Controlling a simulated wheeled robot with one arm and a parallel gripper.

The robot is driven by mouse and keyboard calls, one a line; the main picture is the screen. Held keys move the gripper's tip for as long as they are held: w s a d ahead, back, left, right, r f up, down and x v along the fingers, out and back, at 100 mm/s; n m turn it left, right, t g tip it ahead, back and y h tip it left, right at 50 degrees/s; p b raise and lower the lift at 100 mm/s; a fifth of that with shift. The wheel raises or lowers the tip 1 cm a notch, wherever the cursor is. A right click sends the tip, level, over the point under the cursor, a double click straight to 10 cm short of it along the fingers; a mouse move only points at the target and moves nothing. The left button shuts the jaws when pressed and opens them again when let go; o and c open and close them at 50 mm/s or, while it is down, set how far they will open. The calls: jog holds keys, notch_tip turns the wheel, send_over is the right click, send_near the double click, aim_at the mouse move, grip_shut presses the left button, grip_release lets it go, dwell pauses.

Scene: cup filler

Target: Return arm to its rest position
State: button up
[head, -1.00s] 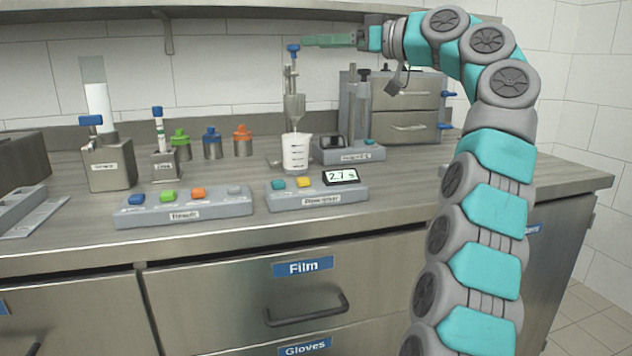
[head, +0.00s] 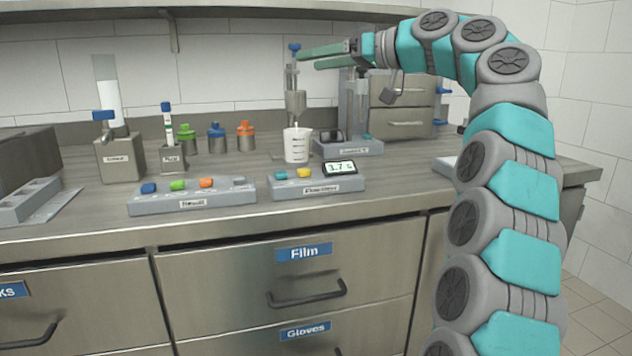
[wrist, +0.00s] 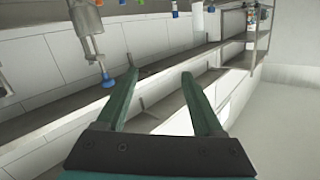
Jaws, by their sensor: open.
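My gripper (head: 318,57) is open and empty in the head view. Its two green fingers point left, near the blue top (head: 295,47) of the dispenser (head: 295,105), apart from it as far as I can see. In the wrist view my gripper (wrist: 160,92) shows both fingers spread with nothing between them. The blue-topped dispenser (wrist: 92,45) shows left of the fingers there. A white measuring cup (head: 296,146) stands upright under the dispenser. My arm rises on the right and bends left over the counter.
A timer box (head: 317,187) reading about 3.7 and a button panel (head: 190,197) sit at the counter's front. Several small capped bottles (head: 217,140) stand behind. A drawer unit (head: 400,105) is below my wrist, and a shelf (head: 230,6) runs above.

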jog(key=s+a+f+m+g+h, duration=0.1)
jog(key=s+f+m+g+h, duration=0.1)
jog(key=s+f, duration=0.55)
jog(key=s+f+m+g+h, duration=0.1)
jog(key=s+f+m+h, duration=0.2)
jog(key=f, duration=0.8)
jog(key=s+a+f+m+g+h, duration=0.1)
jog(key=s+f+g+h, duration=0.1)
jog(key=s+f, duration=0.6)
jog(key=s+d+f+m+g+h, duration=0.1)
jog(key=s+d+f+h, duration=0.1)
jog(key=s+d+f, duration=0.3)
jog(key=s+d+f+m+g+h, duration=0.1)
jog(key=s+d+f+g+h, duration=0.1)
jog(key=s+d+f, duration=0.4)
jog(key=s+d+f+m+g+h, duration=0.1)
jog(key=s+d+f+h, duration=0.2)
jog(key=s+f, duration=1)
jog(key=s+d, duration=0.2)
jog(key=s, duration=0.2)
jog(key=shift+s+d+f+g+h, duration=0.2)
jog(key=shift+s+g+h, duration=0.1)
jog(key=shift+s+g, duration=0.1)
